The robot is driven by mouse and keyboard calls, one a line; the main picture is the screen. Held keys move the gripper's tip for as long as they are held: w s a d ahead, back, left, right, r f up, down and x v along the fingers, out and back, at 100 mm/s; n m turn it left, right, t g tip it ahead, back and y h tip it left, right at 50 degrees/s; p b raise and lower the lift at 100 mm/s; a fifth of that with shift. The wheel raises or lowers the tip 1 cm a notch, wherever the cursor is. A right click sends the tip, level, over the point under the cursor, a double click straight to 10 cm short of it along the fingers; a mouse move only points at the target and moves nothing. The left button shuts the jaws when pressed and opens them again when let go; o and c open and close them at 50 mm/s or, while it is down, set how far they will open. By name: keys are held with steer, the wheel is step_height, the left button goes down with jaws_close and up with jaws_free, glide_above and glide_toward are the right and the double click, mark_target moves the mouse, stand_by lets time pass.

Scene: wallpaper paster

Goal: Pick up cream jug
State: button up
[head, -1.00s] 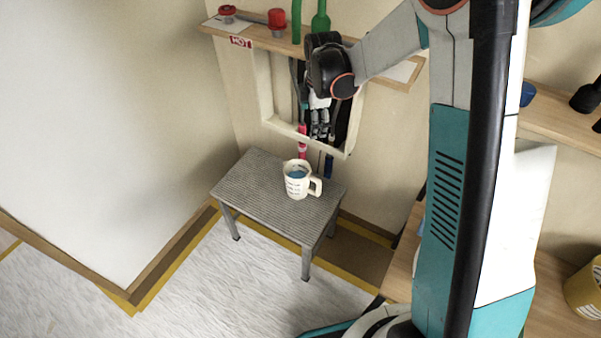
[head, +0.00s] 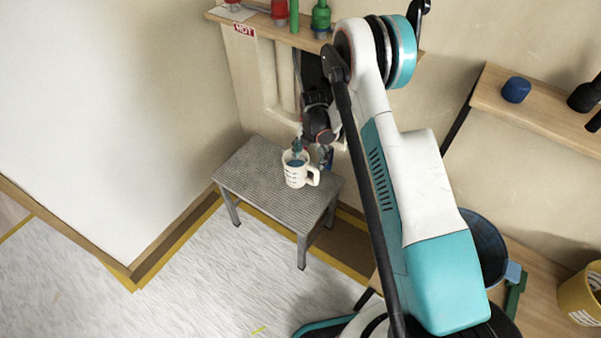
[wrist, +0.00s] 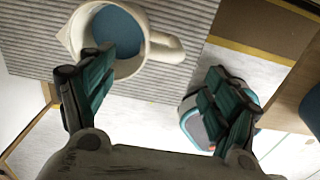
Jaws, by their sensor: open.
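The cream jug (head: 296,174) stands upright on a grey ribbed stool (head: 240,182), with its handle to the right and something blue inside. In the wrist view the jug (wrist: 72,34) is at the upper left, its handle pointing right. My gripper (head: 309,155) is just behind the jug's rim in the head view, partly hidden by the jug. In the wrist view my gripper (wrist: 157,88) has its fingers spread wide and nothing between them. The left finger overlaps the jug's lower rim; the right finger is beyond the handle's end. I cannot tell if it touches.
A wooden shelf (head: 262,28) with red and green items is above the stool. A wall recess lies behind the gripper. The floor at front left is clear.

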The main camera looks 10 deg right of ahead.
mark_target(310, 167)
step_height(310, 167, down, 8)
steer(key=b, duration=0.2)
steer(key=shift+f+b, duration=0.25)
steer(key=shift+b, duration=0.1)
steer(key=shift+d+f+b, duration=0.15)
steer(key=shift+f+b, duration=0.6)
steer(key=shift+f, duration=0.6)
steer(key=shift+d+f+b, duration=0.1)
steer(key=shift+f+b, duration=0.6)
steer(key=shift+f, duration=0.6)
steer(key=shift+r, duration=0.1)
steer(key=c, duration=1.7)
steer(key=shift+o, duration=0.2)
step_height(310, 167, up, 20)
steer(key=p, duration=0.7)
